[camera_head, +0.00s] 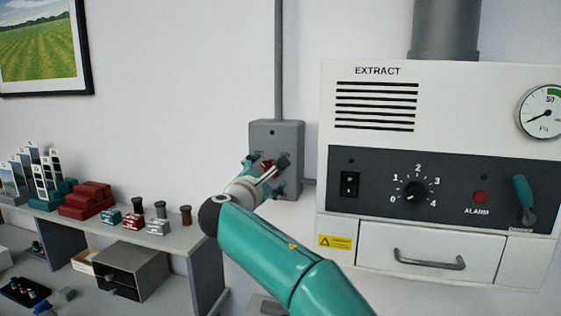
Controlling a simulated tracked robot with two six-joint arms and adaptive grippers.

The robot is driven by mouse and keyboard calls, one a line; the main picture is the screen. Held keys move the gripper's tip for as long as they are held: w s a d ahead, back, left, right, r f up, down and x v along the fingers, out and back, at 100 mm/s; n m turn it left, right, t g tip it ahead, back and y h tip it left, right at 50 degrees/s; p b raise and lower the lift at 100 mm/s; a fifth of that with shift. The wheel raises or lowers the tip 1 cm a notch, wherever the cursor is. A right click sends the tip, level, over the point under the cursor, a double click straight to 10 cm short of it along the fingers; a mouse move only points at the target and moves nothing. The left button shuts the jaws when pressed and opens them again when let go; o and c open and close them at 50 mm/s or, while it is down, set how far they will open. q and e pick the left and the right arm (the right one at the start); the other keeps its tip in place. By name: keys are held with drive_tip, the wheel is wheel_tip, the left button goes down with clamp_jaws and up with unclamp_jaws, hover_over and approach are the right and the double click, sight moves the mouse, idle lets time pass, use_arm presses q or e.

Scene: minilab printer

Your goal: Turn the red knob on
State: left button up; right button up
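The red knob (267,164) is on the front of a grey wall box (290,132). It is partly hidden by my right gripper, so which way it points cannot be told. Lettering above it is mostly covered. My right gripper (267,166) is in front of the box with its fingers spread, one to the left and one to the right of the knob. Some red shows between them. The fingers look open, and whether they touch the knob is not clear. My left gripper is not in view.
The white extract unit (445,80), with a black dial (414,192), red alarm button (480,197) and teal-handled lever (523,193), is right of the box. A shelf (185,238) with red blocks (86,200) and small jars is at left. A grey conduit (279,60) runs above the box.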

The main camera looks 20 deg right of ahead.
drive_tip(key=shift+p+x, duration=0.4)
drive_tip(key=shift+x, duration=0.85)
